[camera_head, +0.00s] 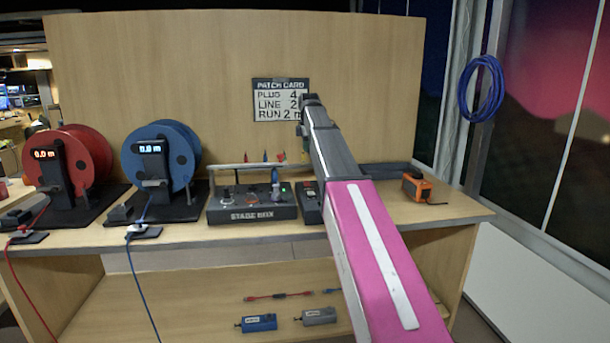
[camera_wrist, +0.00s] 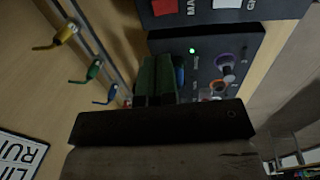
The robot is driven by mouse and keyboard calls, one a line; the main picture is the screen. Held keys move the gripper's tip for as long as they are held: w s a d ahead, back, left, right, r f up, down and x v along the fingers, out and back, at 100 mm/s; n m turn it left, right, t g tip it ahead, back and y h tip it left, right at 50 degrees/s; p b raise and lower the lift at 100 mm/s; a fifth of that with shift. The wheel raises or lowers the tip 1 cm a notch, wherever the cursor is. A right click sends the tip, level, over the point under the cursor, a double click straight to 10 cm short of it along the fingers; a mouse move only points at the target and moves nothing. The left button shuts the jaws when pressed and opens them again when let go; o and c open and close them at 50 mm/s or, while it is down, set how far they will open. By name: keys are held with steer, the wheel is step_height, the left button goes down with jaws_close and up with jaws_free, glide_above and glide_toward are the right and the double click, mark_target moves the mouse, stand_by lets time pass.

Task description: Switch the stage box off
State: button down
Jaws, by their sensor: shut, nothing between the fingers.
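The stage box (camera_head: 252,213) is a dark box with a "STAGE BOX" label on the bench, below the patch card. Its top has knobs and a lit green light (camera_head: 284,190).
A second dark box (camera_head: 312,203) with red and white buttons sits right beside the stage box. Blue (camera_head: 180,160) and red (camera_head: 90,150) cable reels stand left. A rail with coloured plugs (camera_wrist: 95,70) runs behind. An orange device (camera_head: 416,186) stands right.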

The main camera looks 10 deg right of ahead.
mark_target(307, 182)
steer(key=shift+w+r, duration=0.1)
steer(key=shift+w, duration=0.05)
steer(key=f, duration=0.4)
steer(key=w+f, duration=0.1)
steer(key=f, duration=0.4)
steer(key=w+f, duration=0.1)
steer(key=f, duration=0.4)
steer(key=shift+f, duration=0.2)
stand_by(0.3)
steer(key=shift+s, duration=0.1)
